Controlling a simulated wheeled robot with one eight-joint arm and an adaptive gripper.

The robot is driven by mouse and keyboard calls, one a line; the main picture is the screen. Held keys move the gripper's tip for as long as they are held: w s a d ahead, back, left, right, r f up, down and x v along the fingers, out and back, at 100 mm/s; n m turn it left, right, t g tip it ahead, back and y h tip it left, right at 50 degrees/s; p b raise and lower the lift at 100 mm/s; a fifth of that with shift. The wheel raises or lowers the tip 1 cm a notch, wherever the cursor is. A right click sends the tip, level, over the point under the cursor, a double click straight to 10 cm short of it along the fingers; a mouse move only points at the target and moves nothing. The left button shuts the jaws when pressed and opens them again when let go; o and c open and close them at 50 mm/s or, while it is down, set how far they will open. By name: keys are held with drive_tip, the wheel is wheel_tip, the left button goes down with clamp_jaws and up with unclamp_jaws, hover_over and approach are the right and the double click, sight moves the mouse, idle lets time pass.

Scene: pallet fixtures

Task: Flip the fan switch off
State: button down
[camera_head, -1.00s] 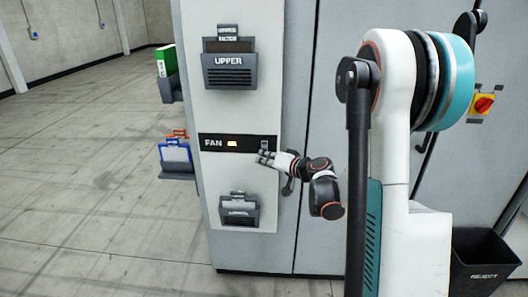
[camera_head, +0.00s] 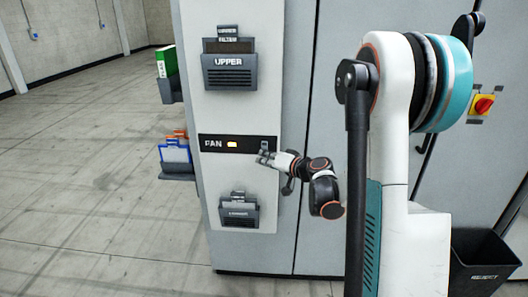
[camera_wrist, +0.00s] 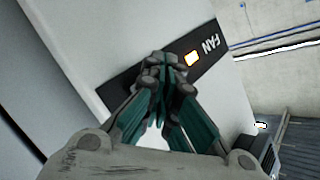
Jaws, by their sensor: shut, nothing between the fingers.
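The small grey fan switch (camera_head: 264,144) is at the panel's right end. My gripper (camera_head: 262,158) is shut and empty, its fingertips just below the switch and close to the panel. In the wrist view my gripper (camera_wrist: 166,62) covers part of the panel (camera_wrist: 125,92), and the lamp (camera_wrist: 191,59) shows beside the fingertips. The switch is hidden there. I cannot tell whether the fingers touch it.
A holder marked UPPER (camera_head: 230,72) is above the panel and a lower holder (camera_head: 238,210) is below it. A red knob on a yellow plate (camera_head: 484,105) and a black reject bin (camera_head: 485,262) are at the right. The floor at left is clear.

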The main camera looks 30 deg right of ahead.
drive_tip(key=shift+w+d, duration=0.1)
drive_tip(key=shift+w, duration=0.1)
idle(0.5)
drive_tip(key=shift+w+d, duration=0.1)
drive_tip(key=shift+w, duration=0.05)
drive_tip(key=shift+w+d+f, duration=0.1)
drive_tip(key=shift+w+d, duration=0.1)
drive_tip(key=shift+w, duration=0.05)
idle(0.7)
drive_tip(key=shift+s+a, duration=0.1)
drive_tip(key=shift+s+a+b, duration=0.3)
drive_tip(key=shift+s+a, duration=0.05)
drive_tip(key=shift+s, duration=0.15)
drive_tip(key=shift+s, duration=0.1)
idle(0.3)
drive_tip(key=s+a, duration=0.1)
drive_tip(key=s, duration=0.1)
drive_tip(key=s+a+r, duration=0.1)
drive_tip(key=s, duration=0.1)
drive_tip(key=shift+a, duration=0.35)
idle(0.4)
